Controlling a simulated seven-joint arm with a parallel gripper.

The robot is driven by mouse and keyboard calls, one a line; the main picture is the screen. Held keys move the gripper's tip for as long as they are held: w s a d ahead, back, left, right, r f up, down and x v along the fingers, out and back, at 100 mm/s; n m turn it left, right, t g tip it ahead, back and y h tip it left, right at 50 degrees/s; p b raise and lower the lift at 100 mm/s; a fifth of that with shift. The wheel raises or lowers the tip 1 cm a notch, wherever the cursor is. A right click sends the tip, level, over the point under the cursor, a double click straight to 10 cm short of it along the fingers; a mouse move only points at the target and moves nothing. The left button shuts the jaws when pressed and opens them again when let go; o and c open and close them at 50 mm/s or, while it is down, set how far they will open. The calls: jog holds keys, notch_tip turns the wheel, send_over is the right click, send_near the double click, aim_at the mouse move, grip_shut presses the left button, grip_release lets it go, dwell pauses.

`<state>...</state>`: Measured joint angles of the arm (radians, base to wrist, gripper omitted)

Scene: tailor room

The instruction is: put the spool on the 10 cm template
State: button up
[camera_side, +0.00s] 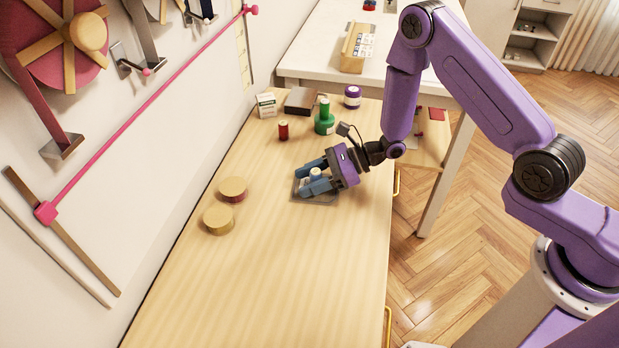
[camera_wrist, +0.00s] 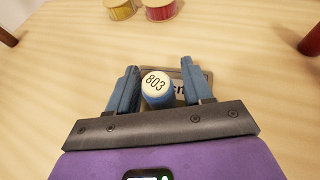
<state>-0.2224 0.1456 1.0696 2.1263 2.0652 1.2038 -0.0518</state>
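The spool (camera_wrist: 157,90) is blue with a cream top marked "803". It looks upright on the template (camera_wrist: 205,75), a flat grey-brown plate with partly hidden lettering ending in "m". In the side view the spool's pale top (camera_side: 316,173) shows between my fingers, and the template (camera_side: 300,196) shows around them. My gripper (camera_wrist: 160,66) has its two blue fingers apart, one on each side of the spool. A gap shows at the right finger; the left finger is very close to the spool, and contact there cannot be told. My gripper (camera_side: 303,179) is low over the template in the side view.
Two tan-topped spools, one red-sided (camera_side: 233,189) and one yellow (camera_side: 218,220), stand left of the template. A red thread spool (camera_side: 283,131), green bottle (camera_side: 325,120), purple jar (camera_side: 352,97), dark box (camera_side: 300,101) and white box (camera_side: 266,105) stand behind. The front table is clear.

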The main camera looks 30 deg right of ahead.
jog(key=shift+r, duration=0.1)
jog(key=shift+d+r, duration=0.15)
jog(key=v, duration=1.1)
jog(key=shift+s+d+r, duration=0.2)
jog(key=shift+d, duration=0.1)
jog(key=shift+a, duration=0.1)
jog(key=s+a+r+n+g+h, duration=0.2)
jog(key=s+r+n+g, duration=0.2)
jog(key=s+n+g, duration=0.3)
jog(key=s+a+r+n+g+h, duration=0.1)
jog(key=s+a+r+n+g, duration=0.2)
jog(key=s+n, duration=0.55)
jog(key=s+d+r+n+t+h, duration=0.4)
jog(key=s+d+n+h, duration=0.5)
jog(key=n, duration=1)
notch_tip(320, 180, up, 2)
jog(key=s+d, duration=0.2)
jog(key=shift+s+d+n+t, duration=0.3)
jog(key=shift+s+n+t, duration=0.05)
jog(key=shift+s+t, duration=0.05)
